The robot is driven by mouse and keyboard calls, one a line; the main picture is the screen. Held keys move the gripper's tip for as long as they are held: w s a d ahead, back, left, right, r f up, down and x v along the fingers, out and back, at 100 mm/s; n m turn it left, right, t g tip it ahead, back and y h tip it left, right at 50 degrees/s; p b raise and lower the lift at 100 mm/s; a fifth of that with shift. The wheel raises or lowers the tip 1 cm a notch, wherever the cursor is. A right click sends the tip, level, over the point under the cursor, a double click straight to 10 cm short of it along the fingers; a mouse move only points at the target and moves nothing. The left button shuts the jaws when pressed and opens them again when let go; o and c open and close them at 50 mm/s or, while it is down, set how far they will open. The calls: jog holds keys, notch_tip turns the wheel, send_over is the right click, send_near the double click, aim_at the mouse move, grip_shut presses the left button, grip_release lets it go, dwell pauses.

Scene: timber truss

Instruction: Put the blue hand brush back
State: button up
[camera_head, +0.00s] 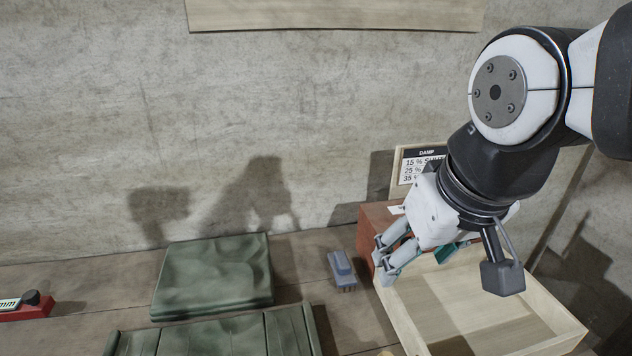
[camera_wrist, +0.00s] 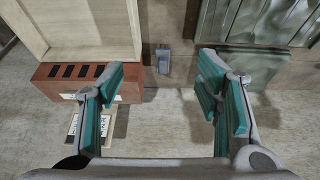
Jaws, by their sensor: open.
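The blue hand brush (camera_head: 341,268) lies on the wooden surface, between the folded green cloth and the wooden box. In the wrist view the brush (camera_wrist: 163,58) shows small, beyond the gap between my fingertips and apart from them. My gripper (camera_head: 384,262) is open and empty, above the left end of the wooden box and to the right of the brush. In the wrist view both teal-padded fingers of my gripper (camera_wrist: 160,75) stand wide apart.
The open wooden box (camera_head: 465,295) has a reddish-brown block (camera_head: 372,222) at its back left, slotted in the wrist view. A sign marked DAMP (camera_head: 412,165) stands behind. Folded green cloths (camera_head: 212,275) lie left. A red object (camera_head: 28,308) sits far left.

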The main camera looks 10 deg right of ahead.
jog(key=s, duration=0.3)
jog(key=shift+s+f, duration=0.2)
jog(key=shift+s, duration=0.1)
